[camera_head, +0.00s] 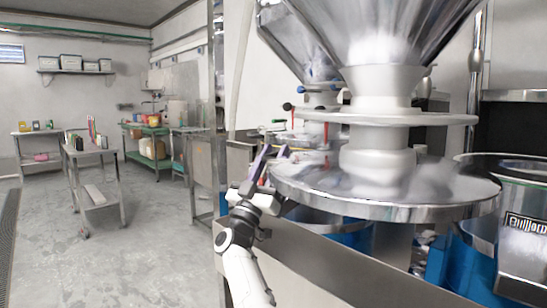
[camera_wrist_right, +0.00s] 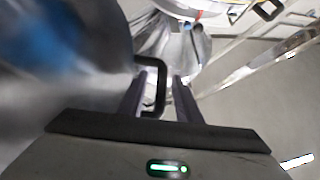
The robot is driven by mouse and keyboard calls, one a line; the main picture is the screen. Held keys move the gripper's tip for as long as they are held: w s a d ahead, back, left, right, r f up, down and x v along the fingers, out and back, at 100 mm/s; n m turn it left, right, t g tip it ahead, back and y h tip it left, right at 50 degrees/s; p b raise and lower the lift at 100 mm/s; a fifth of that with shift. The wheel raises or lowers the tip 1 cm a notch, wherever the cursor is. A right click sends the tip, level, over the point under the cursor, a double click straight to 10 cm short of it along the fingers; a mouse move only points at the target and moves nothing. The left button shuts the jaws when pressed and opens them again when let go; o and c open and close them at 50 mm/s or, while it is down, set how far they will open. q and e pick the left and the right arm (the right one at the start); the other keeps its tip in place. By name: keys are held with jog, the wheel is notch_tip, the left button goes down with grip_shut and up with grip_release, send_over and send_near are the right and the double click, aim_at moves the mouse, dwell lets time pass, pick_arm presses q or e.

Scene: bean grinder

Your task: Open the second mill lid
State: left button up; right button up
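In the head view a mill with a shiny steel hopper (camera_head: 410,45) stands close on the right. Its broad round steel lid (camera_head: 330,188) lies below the hopper neck. A second hopper (camera_head: 292,38) shows partly behind it. My right gripper (camera_head: 272,150) is beside the lid's left edge, fingers apart. In the right wrist view the two fingers (camera_wrist_right: 160,95) are open, with the upright bar of a black loop handle (camera_wrist_right: 162,80) between them. I cannot tell whether they touch it. The handle juts from a blurred grey metal surface (camera_wrist_right: 95,85). My left gripper is not in view.
Blue containers (camera_head: 350,235) stand under the lid, and a steel bin (camera_head: 525,235) is at the right edge. A metal edge (camera_head: 330,265) runs in front. Another black handle (camera_wrist_right: 268,10) shows in the wrist view.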

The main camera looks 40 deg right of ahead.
jog(key=p+v, duration=0.1)
jog(key=v, duration=0.9)
jog(key=shift+a+f, duration=0.1)
